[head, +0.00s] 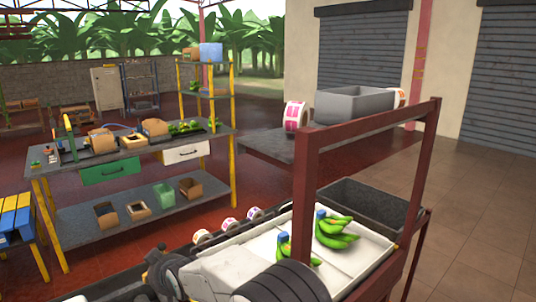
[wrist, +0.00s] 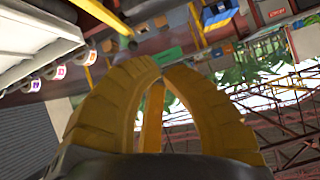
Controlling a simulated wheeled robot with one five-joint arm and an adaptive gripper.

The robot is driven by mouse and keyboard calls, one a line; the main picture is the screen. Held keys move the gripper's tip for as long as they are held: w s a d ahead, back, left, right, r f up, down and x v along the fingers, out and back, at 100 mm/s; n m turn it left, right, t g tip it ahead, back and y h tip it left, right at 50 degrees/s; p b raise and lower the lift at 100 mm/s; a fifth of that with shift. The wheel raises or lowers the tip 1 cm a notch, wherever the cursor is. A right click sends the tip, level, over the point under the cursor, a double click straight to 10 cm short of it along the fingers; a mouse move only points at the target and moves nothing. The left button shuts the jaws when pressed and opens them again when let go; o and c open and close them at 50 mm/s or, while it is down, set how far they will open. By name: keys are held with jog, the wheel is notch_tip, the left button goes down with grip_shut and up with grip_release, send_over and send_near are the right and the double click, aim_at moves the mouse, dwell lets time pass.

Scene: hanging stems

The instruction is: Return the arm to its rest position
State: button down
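My gripper (wrist: 163,72) shows in the wrist view with its curved yellow ribbed fingers. The fingertips come together at the top middle, and I see nothing held between them. The wrist view is tilted, with the roof beams at right and a white surface at upper left. In the head view, white and black arm parts of mine show at the bottom middle. I cannot make out the fingers in the head view.
A white tray (head: 258,254) holds green banana bunches (head: 335,236) with blue tops. A dark red frame (head: 301,190) rises close beside it. A grey bin (head: 355,103), tape rolls (head: 295,117) and a workbench (head: 130,155) stand beyond. Tiled floor at right is clear.

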jog(key=s+d+f+g+h, duration=0.2)
jog(key=s+d+f, duration=0.2)
jog(key=s+d, duration=0.1)
jog(key=s+d+f+n+g+h, duration=0.1)
jog(key=s+d+f+g+h, duration=0.1)
jog(key=s+d+f, duration=0.2)
jog(key=s+d+f+g+h, duration=0.2)
jog(key=s+d+f, duration=0.3)
jog(key=s, duration=0.1)
jog(key=shift+s+d+f+g, duration=0.2)
jog(key=shift+d+g, duration=0.1)
jog(key=shift+g, duration=0.1)
jog(key=s+d+r+m+b, duration=0.1)
jog(key=s+d+r, duration=0.3)
jog(key=d, duration=0.6)
jog(key=s+d+r+m+t+h+b, duration=0.1)
jog(key=s+d+r+m, duration=0.3)
jog(key=d, duration=0.6)
jog(key=s+d+r+m+t+b, duration=0.1)
jog(key=s+d+r+m+b, duration=0.1)
jog(key=s+d+r, duration=0.2)
jog(key=shift+s+d+m+h+b, duration=0.35)
jog(key=shift+s+d, duration=1.45)
jog(key=shift+d, duration=1.5)
